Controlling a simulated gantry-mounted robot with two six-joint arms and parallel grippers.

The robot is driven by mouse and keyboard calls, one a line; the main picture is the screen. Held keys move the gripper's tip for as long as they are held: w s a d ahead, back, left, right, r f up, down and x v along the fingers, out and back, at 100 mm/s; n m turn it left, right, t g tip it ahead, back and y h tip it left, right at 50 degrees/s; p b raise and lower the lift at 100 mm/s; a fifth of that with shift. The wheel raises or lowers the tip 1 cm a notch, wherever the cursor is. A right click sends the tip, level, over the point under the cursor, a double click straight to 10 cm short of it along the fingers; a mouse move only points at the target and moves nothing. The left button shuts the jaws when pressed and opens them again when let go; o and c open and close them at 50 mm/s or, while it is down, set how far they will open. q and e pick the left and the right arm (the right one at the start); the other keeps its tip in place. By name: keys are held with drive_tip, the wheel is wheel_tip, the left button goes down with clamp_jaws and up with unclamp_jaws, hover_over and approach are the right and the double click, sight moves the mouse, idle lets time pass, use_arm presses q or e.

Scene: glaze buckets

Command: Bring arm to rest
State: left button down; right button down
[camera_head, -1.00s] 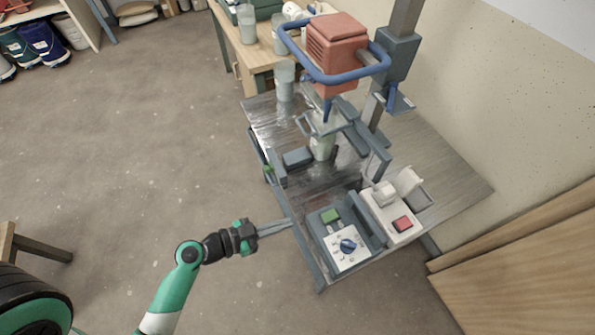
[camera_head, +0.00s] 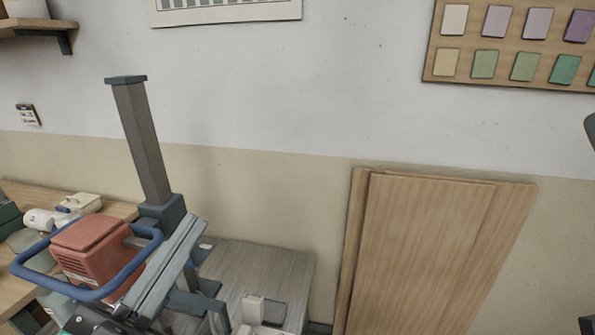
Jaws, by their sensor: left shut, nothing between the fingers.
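My left gripper (camera_head: 186,234) is at the lower left. Its long grey fingers are shut with nothing between them. They point up and to the right, in front of the mixing machine's post. The machine's red motor head (camera_head: 91,248) with its blue ring handle (camera_head: 99,294) stands just left of the fingers. I cannot tell from this angle whether they touch. The rest of the left arm is not clearly seen. My right gripper is not in view.
The machine's grey post (camera_head: 142,140) rises behind the gripper. A metal table (camera_head: 264,262) holds a white switch box (camera_head: 252,309). Wooden boards (camera_head: 430,255) lean on the wall to the right. A wooden bench (camera_head: 108,205) is at left.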

use_arm(q)
drive_tip(key=s+a+r+n+t+y, duration=0.3)
drive_tip(key=r+n+y, duration=0.1)
drive_tip(key=r+n, duration=0.25)
drive_tip(key=s+a+r+n+t+y, duration=0.2)
drive_tip(key=s+r+n+t+y, duration=0.15)
drive_tip(key=r+n, duration=0.3)
wheel_tip(320, 180, up, 38)
drive_tip(key=m+p, duration=0.1)
drive_tip(key=p, duration=3.7)
drive_tip(key=shift+a+g, duration=0.15)
drive_tip(key=shift+g, duration=0.2)
drive_tip(key=shift+f, duration=0.1)
